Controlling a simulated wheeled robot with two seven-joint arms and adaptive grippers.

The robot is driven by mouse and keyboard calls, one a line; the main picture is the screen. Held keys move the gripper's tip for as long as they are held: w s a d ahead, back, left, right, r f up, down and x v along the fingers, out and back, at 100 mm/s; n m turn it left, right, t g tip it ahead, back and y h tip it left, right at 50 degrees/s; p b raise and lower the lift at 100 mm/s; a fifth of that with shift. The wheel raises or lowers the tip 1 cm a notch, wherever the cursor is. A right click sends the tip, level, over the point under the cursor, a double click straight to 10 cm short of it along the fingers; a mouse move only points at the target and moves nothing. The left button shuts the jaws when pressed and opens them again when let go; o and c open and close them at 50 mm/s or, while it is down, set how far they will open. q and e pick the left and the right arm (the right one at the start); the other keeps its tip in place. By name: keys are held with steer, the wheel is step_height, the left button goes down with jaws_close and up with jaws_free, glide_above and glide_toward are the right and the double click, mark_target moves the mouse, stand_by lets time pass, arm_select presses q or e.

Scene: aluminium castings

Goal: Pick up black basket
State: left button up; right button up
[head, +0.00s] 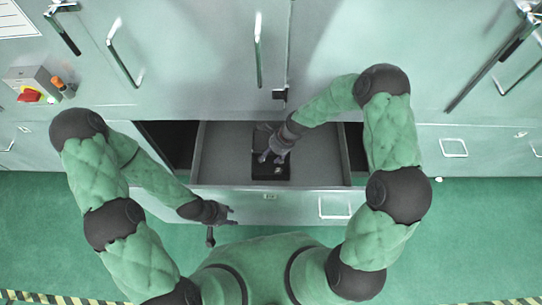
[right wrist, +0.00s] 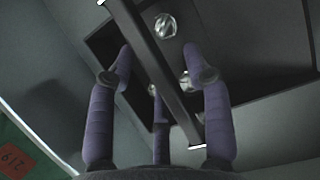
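The black basket (head: 257,172) sits in the open drawer, with shiny metal pieces inside it. My right gripper (head: 271,155) is above the basket. Its purple fingers (right wrist: 158,70) are spread on both sides of the handle, with a visible gap to it. My left gripper (head: 224,222) is outside the drawer, in front of its front panel and to the left. Its fingers look spread, with nothing between them.
The grey drawer (head: 320,160) is pulled out of the cabinet and otherwise looks empty. Its front has a handle (head: 335,208). Closed cabinet doors stand behind it. A box with a red switch (head: 30,95) is at the left. The green floor is clear at both sides.

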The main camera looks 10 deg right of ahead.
jaws_close()
steer(key=shift+w+r, duration=0.1)
